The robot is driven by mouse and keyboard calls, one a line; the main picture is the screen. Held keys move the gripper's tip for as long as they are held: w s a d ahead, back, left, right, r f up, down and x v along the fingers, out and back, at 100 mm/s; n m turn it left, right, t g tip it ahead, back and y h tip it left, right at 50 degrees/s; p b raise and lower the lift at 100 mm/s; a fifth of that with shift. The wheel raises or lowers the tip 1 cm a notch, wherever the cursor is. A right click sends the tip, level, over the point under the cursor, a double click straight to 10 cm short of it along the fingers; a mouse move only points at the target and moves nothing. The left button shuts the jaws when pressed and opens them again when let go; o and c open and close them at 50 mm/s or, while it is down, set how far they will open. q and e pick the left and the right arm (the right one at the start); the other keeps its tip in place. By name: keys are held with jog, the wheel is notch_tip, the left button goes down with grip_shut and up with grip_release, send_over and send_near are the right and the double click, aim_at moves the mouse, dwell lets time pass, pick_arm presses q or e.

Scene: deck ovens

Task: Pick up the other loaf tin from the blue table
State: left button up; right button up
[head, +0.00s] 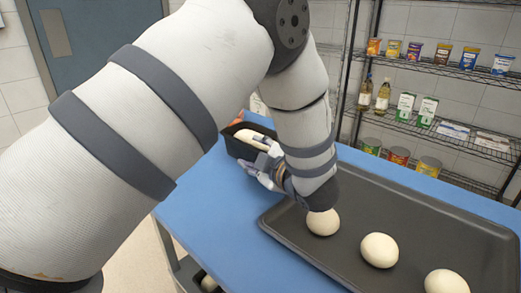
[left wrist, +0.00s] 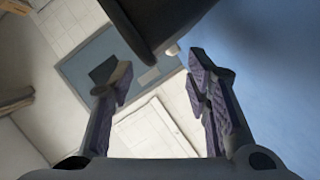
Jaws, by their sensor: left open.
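A dark loaf tin (head: 236,149) with pale dough in it stands on the blue table (head: 190,205), near its far left corner. My left gripper (head: 262,170) is at the tin's near right side, its fingers close to the wall; contact cannot be told. In the left wrist view the two fingers (left wrist: 160,90) are spread with nothing between them. A dark shape, likely the tin (left wrist: 152,18), shows beyond the fingertips at the top. My left forearm hides part of the table. My right gripper is not in view.
A large dark tray (head: 345,258) with several round dough balls (head: 379,250) lies on the table to the right of the gripper. Wire shelves (head: 455,128) with cans, bottles and boxes stand behind. A grey-blue door (head: 95,35) is at the back left.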

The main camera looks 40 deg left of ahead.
aim_at(243, 146)
pick_arm(q)
jog(key=x, duration=0.5)
jog(key=shift+s+a+r, duration=0.1)
jog(key=shift+s+r, duration=0.05)
jog(key=shift+s, duration=0.2)
grip_shut()
jog(key=shift+w, duration=0.1)
jog(key=shift+r, duration=0.1)
